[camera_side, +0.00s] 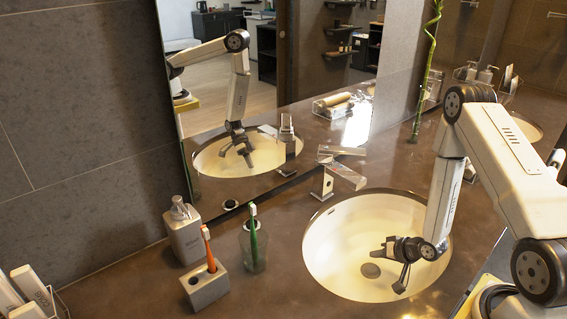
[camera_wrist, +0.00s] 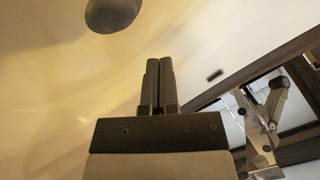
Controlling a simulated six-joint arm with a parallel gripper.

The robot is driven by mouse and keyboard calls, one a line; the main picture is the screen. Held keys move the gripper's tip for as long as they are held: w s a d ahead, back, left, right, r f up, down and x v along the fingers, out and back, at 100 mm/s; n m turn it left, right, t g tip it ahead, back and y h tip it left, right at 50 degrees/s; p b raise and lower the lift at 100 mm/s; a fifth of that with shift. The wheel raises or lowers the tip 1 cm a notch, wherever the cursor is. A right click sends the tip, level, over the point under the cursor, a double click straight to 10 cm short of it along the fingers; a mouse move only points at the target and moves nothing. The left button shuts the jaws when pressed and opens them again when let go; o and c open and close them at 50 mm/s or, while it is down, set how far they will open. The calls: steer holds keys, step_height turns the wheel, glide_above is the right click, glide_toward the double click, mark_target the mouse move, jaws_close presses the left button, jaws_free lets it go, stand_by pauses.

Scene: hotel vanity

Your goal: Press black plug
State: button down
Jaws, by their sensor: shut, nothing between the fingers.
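The black plug (camera_side: 371,270) is a small dark disc at the bottom of the white sink basin (camera_side: 325,235). In the wrist view the plug (camera_wrist: 112,12) shows at the top left, cut off by the upper edge. My gripper (camera_side: 400,289) is inside the basin, to the right of the plug in the side view. Its two dark fingers (camera_wrist: 159,62) are together and empty. In the wrist view the fingertips are apart from the plug, which lies beyond them and to the left.
A chrome faucet (camera_side: 328,177) stands behind the basin. A soap dispenser (camera_side: 184,232), a toothbrush holder (camera_side: 206,289) and a glass with a green toothbrush (camera_side: 254,247) stand to the left. A mirror (camera_side: 290,75) rises behind. A small dark slot (camera_wrist: 215,75) marks the basin wall.

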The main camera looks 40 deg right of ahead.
mark_target(367, 266)
steer(key=shift+f, duration=1.6)
steer(key=shift+f, duration=1.1)
stand_by(2.2)
steer(key=shift+r, duration=0.15)
stand_by(0.5)
steer(key=shift+a+r, duration=0.15)
steer(key=shift+r, duration=0.65)
steer(key=shift+r, duration=2.4)
